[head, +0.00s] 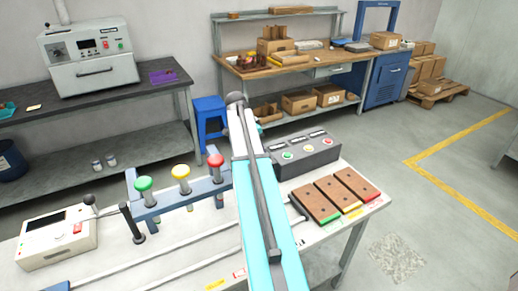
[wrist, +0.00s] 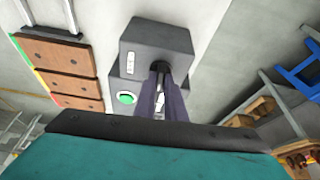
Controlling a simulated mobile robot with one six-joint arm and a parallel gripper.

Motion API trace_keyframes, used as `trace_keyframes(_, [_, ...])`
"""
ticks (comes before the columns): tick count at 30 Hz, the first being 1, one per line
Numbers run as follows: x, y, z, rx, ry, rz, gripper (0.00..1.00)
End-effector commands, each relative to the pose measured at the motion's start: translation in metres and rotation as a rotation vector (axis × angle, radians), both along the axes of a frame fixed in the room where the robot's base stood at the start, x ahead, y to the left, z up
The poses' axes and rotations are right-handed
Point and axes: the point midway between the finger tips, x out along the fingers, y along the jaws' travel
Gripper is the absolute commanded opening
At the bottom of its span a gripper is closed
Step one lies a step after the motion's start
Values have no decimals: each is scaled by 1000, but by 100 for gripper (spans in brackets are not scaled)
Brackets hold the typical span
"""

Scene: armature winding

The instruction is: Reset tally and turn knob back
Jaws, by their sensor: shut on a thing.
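A dark grey control box (head: 305,158) stands on the light bench, with small labels and coloured buttons on its face. In the wrist view the box (wrist: 152,38) is ahead of me, with a lit green button (wrist: 126,98) left of my fingers. My gripper (wrist: 160,72) is shut at the box on a small dark knob, mostly hidden between the fingertips. In the head view my arm hides the gripper and the knob. I cannot read a tally on the box's labels.
Wooden blocks (head: 345,188) with coloured edges lie right of my arm. A white meter with a lever (head: 57,238) sits further left.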

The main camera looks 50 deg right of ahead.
Motion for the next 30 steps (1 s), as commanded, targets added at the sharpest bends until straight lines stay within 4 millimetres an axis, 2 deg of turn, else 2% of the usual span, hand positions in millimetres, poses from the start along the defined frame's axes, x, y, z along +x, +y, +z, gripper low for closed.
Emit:
trace_keyframes(7, [0, 0, 0, 1, -1, -2, 0])
trace_keyframes(8, [0, 0, 0, 1, -1, -2, 15])
trace_keyframes(10, [0, 0, 0, 1, -1, -1, 27])
trace_keyframes(11, [0, 0, 0, 1, -1, -1, 29])
trace_keyframes(23, [1, 1, 3, 0, -1, 0, 29])
trace_keyframes(30, [2, 8, 23, 0, -1, 2, 29])
